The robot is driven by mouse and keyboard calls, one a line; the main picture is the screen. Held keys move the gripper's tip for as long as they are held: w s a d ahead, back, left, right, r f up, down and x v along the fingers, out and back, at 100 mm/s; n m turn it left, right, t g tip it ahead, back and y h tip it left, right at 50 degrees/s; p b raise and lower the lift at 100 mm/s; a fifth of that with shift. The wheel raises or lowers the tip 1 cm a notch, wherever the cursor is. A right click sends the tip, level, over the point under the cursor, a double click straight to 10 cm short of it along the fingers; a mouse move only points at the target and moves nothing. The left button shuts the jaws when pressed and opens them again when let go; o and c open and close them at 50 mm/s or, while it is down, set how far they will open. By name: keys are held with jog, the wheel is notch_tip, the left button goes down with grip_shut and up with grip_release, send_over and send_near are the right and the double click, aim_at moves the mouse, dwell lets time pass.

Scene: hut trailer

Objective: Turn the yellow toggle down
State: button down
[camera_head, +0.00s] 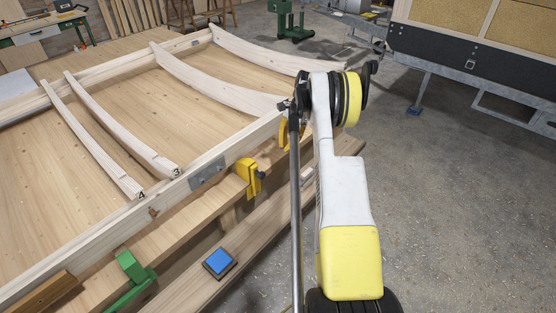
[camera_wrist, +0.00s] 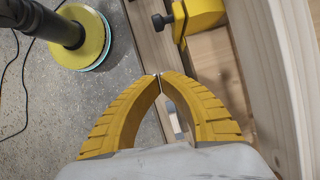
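In the wrist view, a yellow fitting (camera_wrist: 204,14) with a black knob (camera_wrist: 161,22) shows at the top, beside the pale beam. I cannot tell whether these are the same piece or which is the toggle. My gripper (camera_wrist: 160,77) has its two yellow fingers brought together at the tips, with no object clearly held. The tips are below the black knob in the picture and apart from it. The gripper is largely hidden behind my arm in the head view.
The large wooden frame (camera_head: 205,181) with curved ribs fills the left. A green clamp (camera_head: 133,272) and a blue block (camera_head: 219,262) are near the lower plank. Grey floor lies right.

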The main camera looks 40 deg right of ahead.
jog(key=a+f+b, duration=0.4)
jog(key=a+f, duration=0.3)
jog(key=shift+a+f, duration=0.25)
jog(key=shift+f, duration=0.15)
jog(key=shift+w, duration=0.1)
